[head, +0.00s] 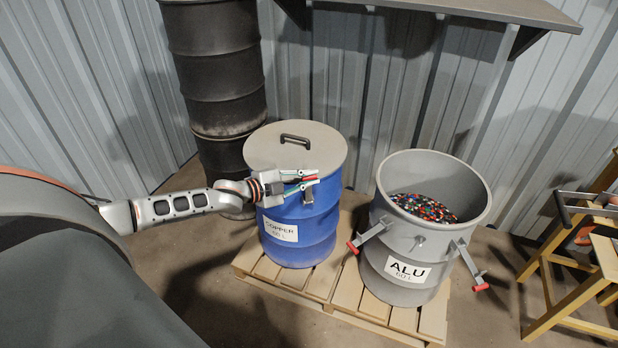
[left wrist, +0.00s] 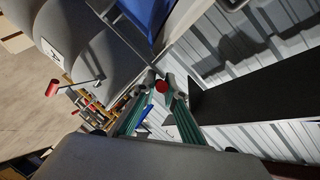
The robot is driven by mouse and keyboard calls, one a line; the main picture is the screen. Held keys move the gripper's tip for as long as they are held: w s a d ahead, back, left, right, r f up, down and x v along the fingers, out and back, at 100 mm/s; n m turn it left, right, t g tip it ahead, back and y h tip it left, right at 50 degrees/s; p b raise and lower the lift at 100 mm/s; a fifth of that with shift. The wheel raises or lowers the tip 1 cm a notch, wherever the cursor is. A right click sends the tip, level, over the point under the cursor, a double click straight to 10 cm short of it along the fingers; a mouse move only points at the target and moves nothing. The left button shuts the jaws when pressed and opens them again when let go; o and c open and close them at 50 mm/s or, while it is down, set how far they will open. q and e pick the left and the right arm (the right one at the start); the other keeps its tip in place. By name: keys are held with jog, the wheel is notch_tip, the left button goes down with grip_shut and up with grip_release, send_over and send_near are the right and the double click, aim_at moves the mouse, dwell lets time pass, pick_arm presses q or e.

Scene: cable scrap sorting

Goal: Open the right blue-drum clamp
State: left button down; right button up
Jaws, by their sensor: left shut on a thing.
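The blue drum (head: 300,235), labelled COPPER 60 L, stands upright on a pallet with its grey lid (head: 290,146) on. My left gripper (head: 312,178) is at the drum's upper right side, just below the lid rim. It is shut on the red-ended handle of the right clamp; the red end (left wrist: 161,86) shows between the fingertips in the left wrist view. A grey metal part of the clamp (head: 308,196) shows just below the fingers. The fingers hide most of the lever, so its exact angle is unclear. My right gripper is not in view.
The open grey ALU drum (head: 405,270), holding coloured scrap, stands close on the right with two red-ended levers hanging out. Both drums share a wooden pallet (head: 340,300). A dark drum stack (head: 215,80) stands behind left, a shelf (head: 480,8) above, a yellow wooden stand (head: 570,285) at right.

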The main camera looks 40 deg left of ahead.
pick_arm(q)
jog(key=s+d+f+m+t+h+b, duration=0.1)
jog(key=s+d+f+m+t+b, duration=0.1)
jog(key=f+m+b, duration=0.4)
jog(key=s+d+f+m+t+h+b, duration=0.1)
jog(key=s+d+f+m+b, duration=0.4)
jog(key=b, duration=0.6)
jog(key=shift+d+f+m+t, duration=0.2)
jog(key=shift+f+m+t, duration=0.5)
jog(key=shift+f+m, duration=0.8)
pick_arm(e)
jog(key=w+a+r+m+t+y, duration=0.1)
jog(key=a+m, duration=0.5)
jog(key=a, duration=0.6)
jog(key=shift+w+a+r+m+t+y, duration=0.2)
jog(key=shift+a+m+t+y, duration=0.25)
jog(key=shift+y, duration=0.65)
pick_arm(q)
jog(key=shift+w+f+n, duration=0.1)
jog(key=shift+f+n, duration=0.15)
jog(key=shift+n, duration=0.05)
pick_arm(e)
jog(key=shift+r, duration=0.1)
